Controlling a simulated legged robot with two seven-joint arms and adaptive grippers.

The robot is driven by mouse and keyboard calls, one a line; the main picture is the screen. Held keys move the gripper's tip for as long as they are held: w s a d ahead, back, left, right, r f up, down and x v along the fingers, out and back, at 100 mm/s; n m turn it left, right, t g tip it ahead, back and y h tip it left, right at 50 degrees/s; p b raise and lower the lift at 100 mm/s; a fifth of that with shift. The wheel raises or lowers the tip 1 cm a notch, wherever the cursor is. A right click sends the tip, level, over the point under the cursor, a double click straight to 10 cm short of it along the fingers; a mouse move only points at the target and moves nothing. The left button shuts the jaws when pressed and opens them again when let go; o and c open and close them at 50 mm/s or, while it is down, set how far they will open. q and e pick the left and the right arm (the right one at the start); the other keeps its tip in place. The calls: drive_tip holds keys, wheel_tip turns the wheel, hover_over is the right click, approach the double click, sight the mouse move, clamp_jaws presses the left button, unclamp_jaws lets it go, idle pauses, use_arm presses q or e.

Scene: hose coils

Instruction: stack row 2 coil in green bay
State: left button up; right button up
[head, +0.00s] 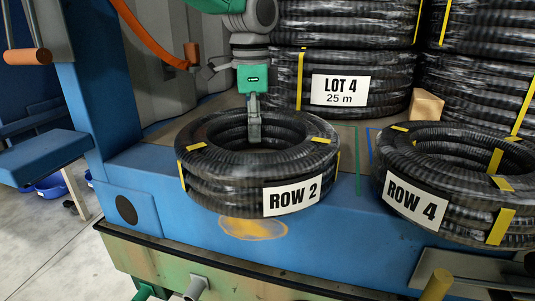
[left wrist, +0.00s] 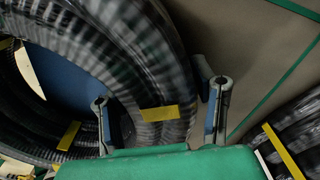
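The row 2 coil (head: 232,181) is a black ribbed hose ring with yellow straps and a white "ROW 2" label. It lies flat near the front edge of the deck in the head view. My left gripper (head: 254,130) comes down from above at the coil's far side. In the left wrist view the coil's wall (left wrist: 130,60) lies between the two fingers of my left gripper (left wrist: 160,112), with a gap showing by the left finger. A green line (head: 357,160) marks the deck right of the coil; the green bay's full outline is hidden. My right gripper is out of view.
A row 4 coil (head: 455,180) lies to the right. Taller coil stacks, one labelled LOT 4 (head: 340,88), stand behind. A tan block (head: 426,105) sits between the stacks. A narrow strip of deck separates the two front coils. A blue post (head: 100,100) rises at the left.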

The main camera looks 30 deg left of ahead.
use_arm(q)
clamp_jaws()
drive_tip(key=shift+r, duration=0.1)
drive_tip(key=shift+r, duration=0.65)
drive_tip(key=shift+r, duration=2.95)
drive_tip(key=shift+c, duration=0.3)
unclamp_jaws()
clamp_jaws()
